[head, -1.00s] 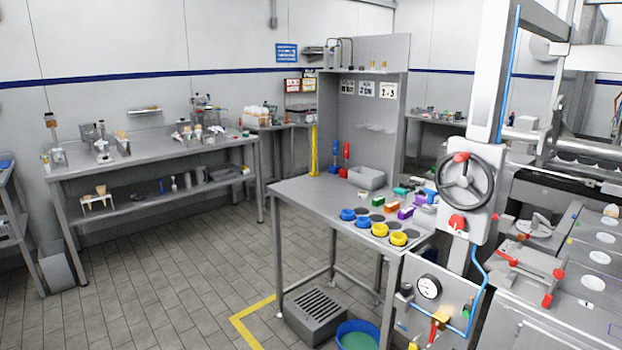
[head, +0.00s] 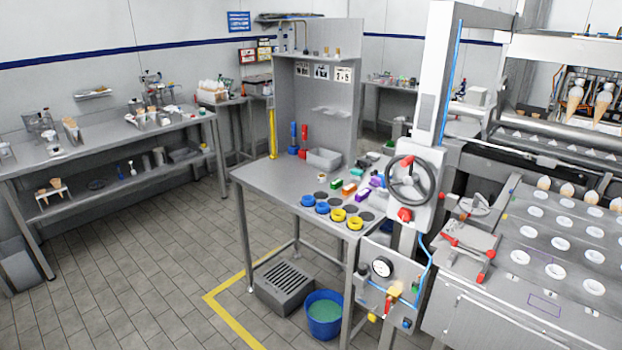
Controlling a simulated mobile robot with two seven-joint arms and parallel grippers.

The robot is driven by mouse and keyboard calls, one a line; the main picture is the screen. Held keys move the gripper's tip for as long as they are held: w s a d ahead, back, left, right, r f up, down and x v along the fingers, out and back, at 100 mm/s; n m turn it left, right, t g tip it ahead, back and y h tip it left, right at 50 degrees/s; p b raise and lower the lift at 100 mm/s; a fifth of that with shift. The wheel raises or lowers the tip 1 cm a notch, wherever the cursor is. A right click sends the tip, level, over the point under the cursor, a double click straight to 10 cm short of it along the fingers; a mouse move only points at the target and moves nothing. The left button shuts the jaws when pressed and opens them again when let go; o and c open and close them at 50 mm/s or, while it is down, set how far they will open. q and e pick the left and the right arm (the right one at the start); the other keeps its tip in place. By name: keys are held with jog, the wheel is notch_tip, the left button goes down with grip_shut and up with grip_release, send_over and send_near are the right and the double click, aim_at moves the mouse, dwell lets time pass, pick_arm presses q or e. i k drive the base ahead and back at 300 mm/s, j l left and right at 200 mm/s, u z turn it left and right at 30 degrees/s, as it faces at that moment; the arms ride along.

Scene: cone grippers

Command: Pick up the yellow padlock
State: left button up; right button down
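I cannot make out a yellow padlock for certain. On the grey worktable (head: 262,184) a row of small coloured blocks lies near the back right: a green one (head: 336,183), an orange one (head: 349,189) and a purple one (head: 363,195). They are too small to tell what they are. Neither of my grippers is in view.
A blue bucket (head: 324,327) and grey slotted box (head: 287,287) are below. The floor (head: 150,265) on the left is clear.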

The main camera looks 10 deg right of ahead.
aim_at(372, 317)
jog(key=i+l, duration=0.3)
jog(key=l, duration=0.2)
jog(key=i+l+z, duration=0.1)
jog(key=i+l, duration=0.6)
jog(key=l, duration=0.2)
